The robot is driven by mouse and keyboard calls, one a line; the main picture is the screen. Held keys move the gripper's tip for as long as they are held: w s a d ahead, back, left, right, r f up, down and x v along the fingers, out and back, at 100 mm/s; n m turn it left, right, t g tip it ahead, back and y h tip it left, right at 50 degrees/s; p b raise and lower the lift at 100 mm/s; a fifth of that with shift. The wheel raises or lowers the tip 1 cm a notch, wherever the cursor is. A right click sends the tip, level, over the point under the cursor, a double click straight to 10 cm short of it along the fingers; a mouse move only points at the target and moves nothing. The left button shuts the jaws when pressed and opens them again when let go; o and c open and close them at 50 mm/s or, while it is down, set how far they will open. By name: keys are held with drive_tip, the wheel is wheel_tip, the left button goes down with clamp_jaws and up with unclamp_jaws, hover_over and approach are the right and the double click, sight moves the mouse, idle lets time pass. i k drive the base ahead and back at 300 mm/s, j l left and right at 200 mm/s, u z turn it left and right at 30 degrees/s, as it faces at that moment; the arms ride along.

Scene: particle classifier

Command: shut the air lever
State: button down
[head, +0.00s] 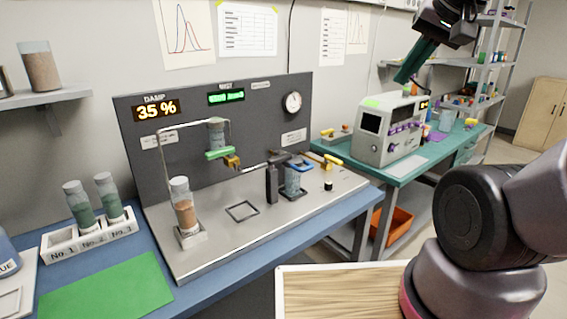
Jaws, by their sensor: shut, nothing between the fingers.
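A panel stand (225,125) stands on the blue bench, with tubing and valves on its front. A yellow lever (333,160) sits at the right end of its base plate. A green lever (219,153) sits beside a brass-coloured fitting (232,162) under a small hanging vessel. The labels are too small to tell which lever is the air lever. My gripper (405,77) is high at the upper right, over the back of the green bench and far from both levers. Its green fingers point down and left, shut and empty.
A vial of brown grains (183,207) stands at the front left of the base plate. A grey instrument (391,130) is on the green bench. Two vials stand in a white rack (88,238).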

sight(328, 158)
drive_tip(key=i+l, duration=0.75)
drive_tip(key=i+j+u, duration=0.05)
